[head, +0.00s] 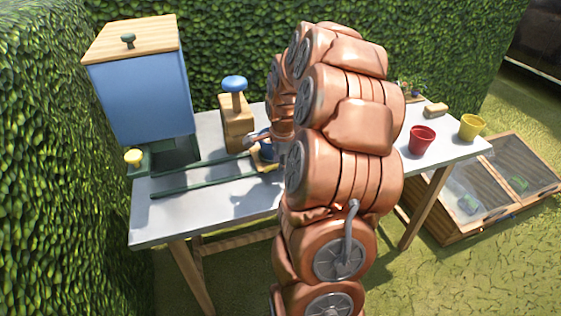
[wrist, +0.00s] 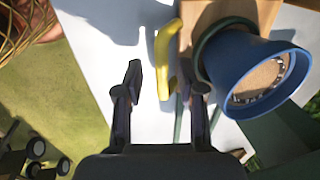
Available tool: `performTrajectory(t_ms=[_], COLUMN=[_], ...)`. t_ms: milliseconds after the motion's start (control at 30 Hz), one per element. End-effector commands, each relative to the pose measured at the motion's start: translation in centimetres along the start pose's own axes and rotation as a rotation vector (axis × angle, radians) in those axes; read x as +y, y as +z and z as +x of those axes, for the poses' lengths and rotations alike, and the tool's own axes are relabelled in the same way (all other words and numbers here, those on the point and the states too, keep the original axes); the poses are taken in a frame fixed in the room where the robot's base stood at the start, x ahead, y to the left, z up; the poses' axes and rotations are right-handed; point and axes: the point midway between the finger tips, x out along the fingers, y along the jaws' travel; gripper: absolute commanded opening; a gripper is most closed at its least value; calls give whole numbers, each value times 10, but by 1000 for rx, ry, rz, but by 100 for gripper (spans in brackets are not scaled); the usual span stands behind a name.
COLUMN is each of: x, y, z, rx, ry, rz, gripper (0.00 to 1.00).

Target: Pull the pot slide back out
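A blue pot (wrist: 224,62) with a brown fill shows at the right of the wrist view, tilted by the viewing angle. In the head view it shows partly behind my arm (head: 268,153), by the right end of the green rails (head: 205,183). A yellow curved bar (wrist: 163,48), apparently the slide's handle, stands left of the pot. My gripper (wrist: 160,72) is open, with the yellow bar between its spread fingers and a gap on the left side. Contact on the right side cannot be told. In the head view the gripper is mostly hidden by my arm.
A wooden block (head: 236,130) carries a blue knob (head: 235,83). Red (head: 422,140) and yellow (head: 471,127) pots stand at the table's right.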

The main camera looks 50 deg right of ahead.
Motion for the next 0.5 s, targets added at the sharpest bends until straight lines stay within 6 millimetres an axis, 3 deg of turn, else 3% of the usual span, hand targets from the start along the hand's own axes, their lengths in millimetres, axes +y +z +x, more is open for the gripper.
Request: performTrajectory(t_ms=[267, 500], x=[-1, -1], y=[0, -1], z=[-2, -32], rx=[1, 2], ry=[-3, -5], rz=[1, 2], gripper=[39, 39])
